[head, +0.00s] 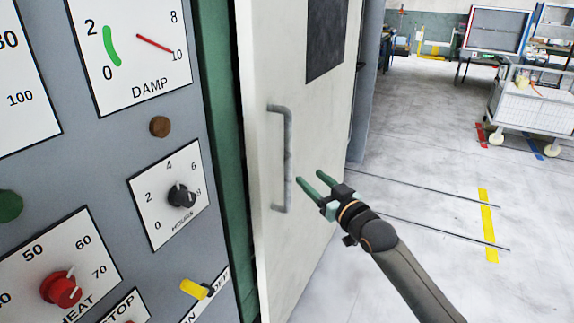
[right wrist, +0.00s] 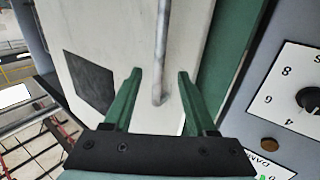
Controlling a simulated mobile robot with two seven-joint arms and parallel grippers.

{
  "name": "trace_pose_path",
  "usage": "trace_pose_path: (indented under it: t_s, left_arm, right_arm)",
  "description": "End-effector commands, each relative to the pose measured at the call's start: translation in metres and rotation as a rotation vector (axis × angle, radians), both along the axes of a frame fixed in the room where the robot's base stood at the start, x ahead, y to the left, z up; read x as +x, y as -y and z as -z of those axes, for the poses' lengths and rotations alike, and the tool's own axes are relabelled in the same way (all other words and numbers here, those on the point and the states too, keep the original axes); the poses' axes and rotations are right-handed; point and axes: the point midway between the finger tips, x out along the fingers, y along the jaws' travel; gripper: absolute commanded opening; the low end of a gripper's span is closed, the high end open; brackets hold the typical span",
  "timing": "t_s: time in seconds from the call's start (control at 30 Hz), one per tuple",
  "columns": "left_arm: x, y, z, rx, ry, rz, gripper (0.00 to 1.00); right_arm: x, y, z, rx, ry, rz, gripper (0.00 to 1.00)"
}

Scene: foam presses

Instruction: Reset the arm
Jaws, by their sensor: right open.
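My right gripper (head: 310,179) is open and empty, its two green fingers pointing at the grey bar handle (head: 288,160) on the pale door (head: 262,220). In the head view the fingertips are just right of the bar. In the right wrist view the handle (right wrist: 160,60) shows between the two fingers (right wrist: 159,74); I cannot tell whether they touch it. The door has a dark panel (head: 327,38) and stands beside a green frame (head: 215,150). My left gripper is not in view.
A grey control panel (head: 110,165) on the left carries a DAMP gauge (head: 137,45), an HOURS dial (head: 180,195), a red HEAT knob (head: 62,290) and a yellow lever switch (head: 195,289). Floor rails (head: 430,190) run right of the door. A white cart (head: 535,105) stands far right; floor between is clear.

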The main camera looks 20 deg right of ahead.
Motion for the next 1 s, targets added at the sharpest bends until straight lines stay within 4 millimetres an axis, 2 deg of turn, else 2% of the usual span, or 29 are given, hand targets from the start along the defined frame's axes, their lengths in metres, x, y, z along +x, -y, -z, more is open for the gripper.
trace_pose_path:
  t_s: [0.17,0.27,0.37,0.47,0.5,0.57,0.6,0.7,0.8,0.9,1.0]
  left_arm:
    - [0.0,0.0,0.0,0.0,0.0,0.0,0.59]
    - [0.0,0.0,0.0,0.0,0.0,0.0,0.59]
    - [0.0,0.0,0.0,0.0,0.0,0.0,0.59]
    - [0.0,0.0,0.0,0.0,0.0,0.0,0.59]
    - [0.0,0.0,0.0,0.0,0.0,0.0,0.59]
    - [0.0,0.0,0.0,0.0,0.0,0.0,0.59]
    - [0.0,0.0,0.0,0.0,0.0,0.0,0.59]
    - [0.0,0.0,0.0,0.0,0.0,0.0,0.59]
    - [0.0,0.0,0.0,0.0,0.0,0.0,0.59]
    - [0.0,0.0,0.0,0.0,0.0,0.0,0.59]
    - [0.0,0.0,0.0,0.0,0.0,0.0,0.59]
  right_arm:
    - [-0.001,-0.002,0.005,-0.001,-0.008,-0.001,0.57]
    - [-0.01,-0.01,0.032,-0.006,-0.051,-0.007,0.57]
    - [-0.032,-0.026,0.082,-0.014,-0.134,-0.019,0.57]
    - [-0.07,-0.047,0.145,-0.025,-0.245,-0.035,0.57]
    - [-0.088,-0.055,0.169,-0.03,-0.29,-0.042,0.57]
    - [-0.117,-0.068,0.203,-0.036,-0.357,-0.051,0.57]
    - [-0.137,-0.076,0.223,-0.041,-0.403,-0.057,0.57]
    - [-0.192,-0.097,0.269,-0.048,-0.513,-0.073,0.57]
    - [-0.244,-0.114,0.301,-0.057,-0.609,-0.085,0.57]
    - [-0.283,-0.126,0.321,-0.062,-0.678,-0.094,0.57]
    - [-0.307,-0.133,0.331,-0.066,-0.719,-0.1,0.57]
